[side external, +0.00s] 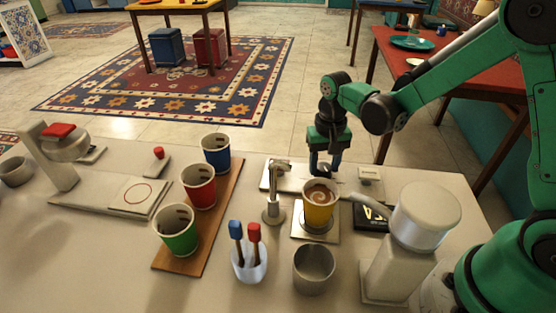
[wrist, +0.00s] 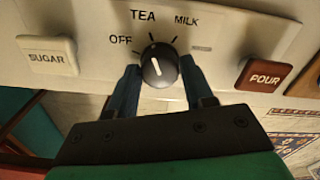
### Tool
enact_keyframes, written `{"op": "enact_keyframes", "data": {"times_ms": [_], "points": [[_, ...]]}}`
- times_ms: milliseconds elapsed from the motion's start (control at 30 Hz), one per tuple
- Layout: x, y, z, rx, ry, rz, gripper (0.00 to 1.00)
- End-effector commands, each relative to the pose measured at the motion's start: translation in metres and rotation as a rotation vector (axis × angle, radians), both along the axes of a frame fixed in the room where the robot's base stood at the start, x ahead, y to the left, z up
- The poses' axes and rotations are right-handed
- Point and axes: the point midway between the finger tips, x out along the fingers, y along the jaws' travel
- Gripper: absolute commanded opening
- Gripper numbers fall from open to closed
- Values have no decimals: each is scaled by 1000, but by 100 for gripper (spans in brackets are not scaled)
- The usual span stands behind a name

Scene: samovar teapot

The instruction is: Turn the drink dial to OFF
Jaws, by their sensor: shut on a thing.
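The black drink dial (wrist: 158,65) sits on a pale panel (wrist: 95,15) marked OFF, TEA and MILK. In the wrist view its white pointer line is nearly upright, towards TEA, with OFF to the left. My gripper (wrist: 158,82) is shut on the dial, one dark finger on each side of it. In the side view my gripper (side external: 325,168) reaches down to the panel behind the yellow cup, and the dial cannot be made out there.
A SUGAR button (wrist: 47,55) and a red-brown POUR button (wrist: 264,75) flank the dial. A yellow cup (side external: 318,215) of brown drink stands close by, beside a metal spout (side external: 273,200). Green, red and blue cups stand on a wooden board (side external: 222,215) to the left.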

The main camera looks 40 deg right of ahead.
Motion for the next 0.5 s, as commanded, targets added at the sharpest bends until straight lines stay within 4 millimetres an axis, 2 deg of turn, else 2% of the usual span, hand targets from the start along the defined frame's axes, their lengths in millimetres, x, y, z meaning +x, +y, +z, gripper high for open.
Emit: {"op": "enact_keyframes", "data": {"times_ms": [500], "points": [[0, 0, 0, 0, 0, 488, 0]]}}
